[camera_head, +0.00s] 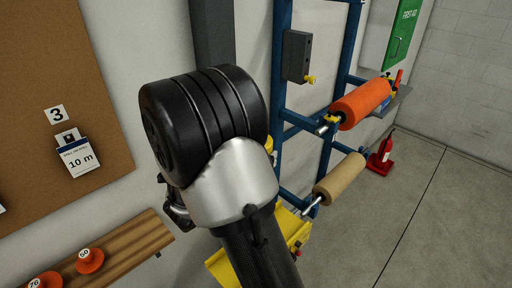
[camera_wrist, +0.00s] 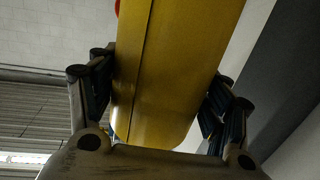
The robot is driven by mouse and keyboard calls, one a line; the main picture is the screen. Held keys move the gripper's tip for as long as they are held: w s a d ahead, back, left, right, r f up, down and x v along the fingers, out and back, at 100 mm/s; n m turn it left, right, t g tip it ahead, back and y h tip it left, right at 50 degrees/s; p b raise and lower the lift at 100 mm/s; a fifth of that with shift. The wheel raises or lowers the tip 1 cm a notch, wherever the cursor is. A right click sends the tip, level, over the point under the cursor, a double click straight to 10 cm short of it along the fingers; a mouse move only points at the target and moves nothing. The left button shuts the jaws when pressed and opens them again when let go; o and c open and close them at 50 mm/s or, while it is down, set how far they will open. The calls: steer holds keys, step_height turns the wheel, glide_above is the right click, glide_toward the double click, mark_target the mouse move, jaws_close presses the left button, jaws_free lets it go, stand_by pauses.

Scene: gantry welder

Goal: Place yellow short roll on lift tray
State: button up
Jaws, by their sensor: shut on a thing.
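The yellow short roll (camera_wrist: 172,70) fills the middle of the wrist view. My gripper (camera_wrist: 158,95) is shut on it, with a dark finger pressed on each side. In the head view my own arm hides the gripper and nearly all of the roll. A small yellow patch beside the arm (camera_head: 269,145) may be part of the roll. A yellow structure (camera_head: 292,226) shows low behind my arm. I cannot tell whether it is the lift tray, as most of it is hidden.
A blue rack (camera_head: 281,80) stands behind my arm, holding an orange roll (camera_head: 362,103) and a tan roll (camera_head: 341,178). A wooden shelf (camera_head: 130,246) with orange pieces is at lower left. The right floor is clear.

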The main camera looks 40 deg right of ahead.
step_height(320, 180, down, 12)
steer(key=b, duration=0.3)
steer(key=shift+f, duration=0.25)
stand_by(0.3)
steer(key=o, duration=2.1)
steer(key=shift+f+b, duration=0.2)
steer(key=shift+b, duration=0.1)
steer(key=shift+c, duration=0.2)
